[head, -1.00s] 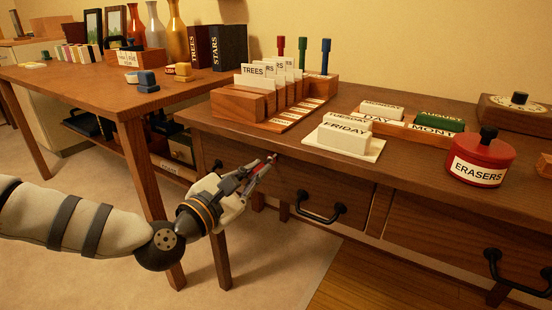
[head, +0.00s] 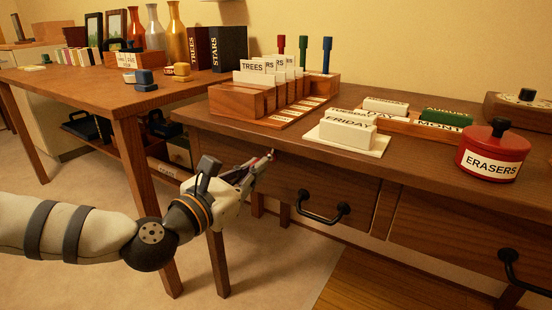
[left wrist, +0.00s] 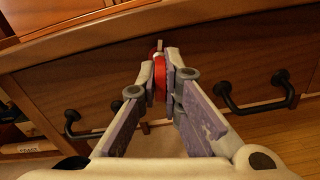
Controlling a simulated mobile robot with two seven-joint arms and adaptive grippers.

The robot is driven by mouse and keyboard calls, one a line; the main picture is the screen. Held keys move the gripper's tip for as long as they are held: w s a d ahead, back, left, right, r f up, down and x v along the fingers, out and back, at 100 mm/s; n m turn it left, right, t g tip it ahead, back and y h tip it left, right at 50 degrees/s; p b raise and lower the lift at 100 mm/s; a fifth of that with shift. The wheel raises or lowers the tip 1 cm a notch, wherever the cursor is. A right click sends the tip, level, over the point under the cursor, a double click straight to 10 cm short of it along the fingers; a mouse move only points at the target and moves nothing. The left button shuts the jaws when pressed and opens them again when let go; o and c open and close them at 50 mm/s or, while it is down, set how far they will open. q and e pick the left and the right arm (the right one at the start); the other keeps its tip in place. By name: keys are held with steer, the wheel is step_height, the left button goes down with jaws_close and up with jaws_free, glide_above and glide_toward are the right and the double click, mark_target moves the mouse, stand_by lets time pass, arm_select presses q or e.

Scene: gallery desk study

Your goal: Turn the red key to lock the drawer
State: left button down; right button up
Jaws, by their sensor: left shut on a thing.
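The red key (left wrist: 159,78) sits at the drawer front, between the fingertips of my left gripper (left wrist: 163,82) in the left wrist view. My left gripper is shut on the key. In the head view, my left gripper (head: 256,166) reaches the upper left part of the wooden drawer front (head: 290,180), just below the desk edge. The fingers hide most of the key there. Whether the key's shaft is fully in the lock cannot be seen. The drawer looks closed. My right gripper is not in view.
The drawer has a black handle (head: 324,207) right of the gripper. The desk top (head: 420,165) above holds a card rack (head: 240,100), white day blocks (head: 347,133) and a red erasers pot (head: 488,152). A side table (head: 100,85) stands to the left.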

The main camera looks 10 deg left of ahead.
arm_select(q)
steer(key=shift+d+r, duration=0.15)
steer(key=shift+r, duration=0.05)
steer(key=shift+f+n+b, duration=0.2)
steer(key=shift+n+b, duration=0.5)
steer(key=shift+n, duration=0.5)
steer(key=shift+r, duration=0.15)
steer(key=c, duration=1.7)
jaws_free()
steer(key=shift+o, duration=0.3)
steer(key=o, duration=0.4)
steer(key=shift+o, duration=0.2)
